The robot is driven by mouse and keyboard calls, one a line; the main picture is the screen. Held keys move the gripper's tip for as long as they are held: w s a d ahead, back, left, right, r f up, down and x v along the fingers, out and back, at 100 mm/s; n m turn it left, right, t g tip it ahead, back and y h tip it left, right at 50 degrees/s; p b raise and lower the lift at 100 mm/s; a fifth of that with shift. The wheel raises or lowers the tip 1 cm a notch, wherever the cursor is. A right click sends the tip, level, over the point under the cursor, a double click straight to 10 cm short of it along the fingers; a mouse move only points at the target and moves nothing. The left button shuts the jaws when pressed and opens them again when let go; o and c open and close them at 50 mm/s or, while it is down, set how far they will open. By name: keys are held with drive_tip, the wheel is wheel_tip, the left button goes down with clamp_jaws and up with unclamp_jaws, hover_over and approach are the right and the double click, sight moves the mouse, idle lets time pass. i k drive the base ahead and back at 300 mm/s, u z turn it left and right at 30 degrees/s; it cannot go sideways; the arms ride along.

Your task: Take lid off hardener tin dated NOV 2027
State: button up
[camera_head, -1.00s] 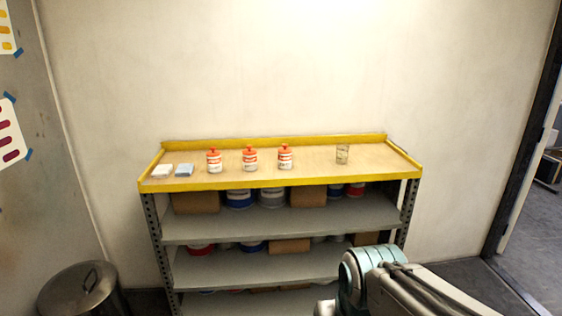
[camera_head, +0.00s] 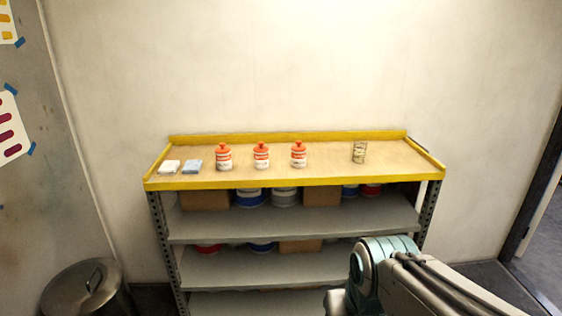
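Three small white tins with orange-red lids stand upright in a row on the yellow-edged top of the shelf rack: a left tin (camera_head: 224,157), a middle tin (camera_head: 261,156) and a right tin (camera_head: 298,155). Each has its lid on. Their labels are too small for me to read any date, so I cannot tell which says NOV 2027. My arm shows at the lower right, well in front of and below the rack top. My gripper is not in view.
On the rack top (camera_head: 330,169), a white block (camera_head: 169,166) and a light blue block (camera_head: 193,166) lie left of the tins, and a clear cup (camera_head: 359,152) stands right. Lower shelves hold boxes and cans. A metal bin (camera_head: 88,290) stands at the lower left.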

sight(261, 149)
drive_tip(key=u, duration=0.55)
drive_tip(key=i, duration=1.65)
drive_tip(key=z, duration=0.15)
